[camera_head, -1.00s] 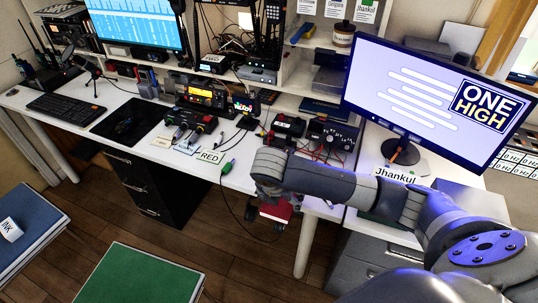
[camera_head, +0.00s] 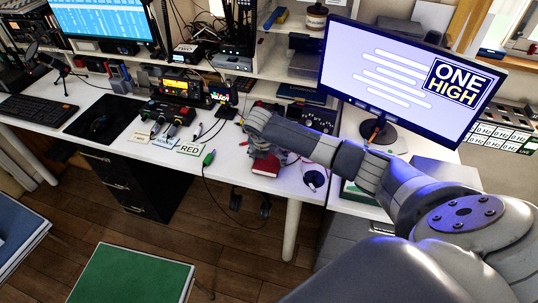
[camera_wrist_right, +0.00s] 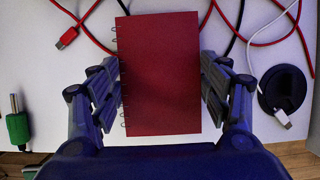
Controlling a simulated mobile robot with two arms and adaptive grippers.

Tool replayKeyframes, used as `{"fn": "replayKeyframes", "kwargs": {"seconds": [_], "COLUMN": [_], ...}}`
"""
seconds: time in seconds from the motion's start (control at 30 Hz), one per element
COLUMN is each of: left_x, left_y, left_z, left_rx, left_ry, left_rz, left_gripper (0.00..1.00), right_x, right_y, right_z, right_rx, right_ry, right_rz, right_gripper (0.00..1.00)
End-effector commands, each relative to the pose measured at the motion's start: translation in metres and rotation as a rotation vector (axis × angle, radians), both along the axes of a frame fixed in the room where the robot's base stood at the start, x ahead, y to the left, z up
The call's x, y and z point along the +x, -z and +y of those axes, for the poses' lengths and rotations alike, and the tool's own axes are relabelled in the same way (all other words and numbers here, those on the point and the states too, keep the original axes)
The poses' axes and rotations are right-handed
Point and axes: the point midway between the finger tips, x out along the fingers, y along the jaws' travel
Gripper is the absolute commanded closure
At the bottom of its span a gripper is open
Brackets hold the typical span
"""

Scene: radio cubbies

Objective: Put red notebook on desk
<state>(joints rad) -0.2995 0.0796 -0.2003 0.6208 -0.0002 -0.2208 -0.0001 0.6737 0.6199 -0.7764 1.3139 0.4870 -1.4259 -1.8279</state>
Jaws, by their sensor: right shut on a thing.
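The red notebook (camera_head: 266,166) is at the front edge of the white desk (camera_head: 232,168), under my right gripper (camera_head: 262,152). In the right wrist view the spiral-bound red notebook (camera_wrist_right: 160,75) lies between the two fingers of my right gripper (camera_wrist_right: 160,82), which is shut on it. The white desk top (camera_wrist_right: 145,8) shows behind the notebook in that view. I cannot tell whether the notebook touches the desk. My forearm hides part of the desk behind it. My left gripper is not in view.
Red and black cables (camera_wrist_right: 85,22) lie behind the notebook, and a black round grommet (camera_wrist_right: 284,88) with a white cable is to its right. A green plug (camera_head: 209,158) and a "RED" card (camera_head: 188,149) are to the left. A monitor (camera_head: 405,80) stands at right.

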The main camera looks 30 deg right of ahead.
Motion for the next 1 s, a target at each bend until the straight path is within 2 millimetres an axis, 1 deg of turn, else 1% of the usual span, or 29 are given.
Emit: {"fn": "replayKeyframes", "kwargs": {"seconds": [0.1,0.4,0.43,0.5,0.87,1.0], "left_x": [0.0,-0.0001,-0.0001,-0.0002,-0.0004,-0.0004], "left_y": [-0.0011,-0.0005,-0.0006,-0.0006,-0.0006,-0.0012], "left_z": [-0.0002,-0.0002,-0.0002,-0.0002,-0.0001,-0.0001], "left_rx": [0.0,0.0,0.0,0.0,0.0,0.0], "left_ry": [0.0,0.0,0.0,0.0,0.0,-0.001], "left_rz": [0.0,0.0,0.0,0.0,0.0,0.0], "left_gripper": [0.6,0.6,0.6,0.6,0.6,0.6], "right_x": [0.0012,0.001,0.0009,0.0008,0.0007,0.0001], "right_y": [0.0041,0.0065,0.0068,0.0066,0.0063,-0.0005], "right_z": [0.0001,-0.0001,-0.0001,0.0,-0.0001,0.0013], "right_rx": [0.0,-0.001,-0.001,-0.001,0.0,0.0], "right_ry": [0.0,0.0,0.0,0.0,0.0,0.0], "right_rz": [-0.004,-0.004,-0.004,-0.004,-0.003,-0.004], "right_gripper": [0.57,0.57,0.25,0.09,0.09,0.09]}}
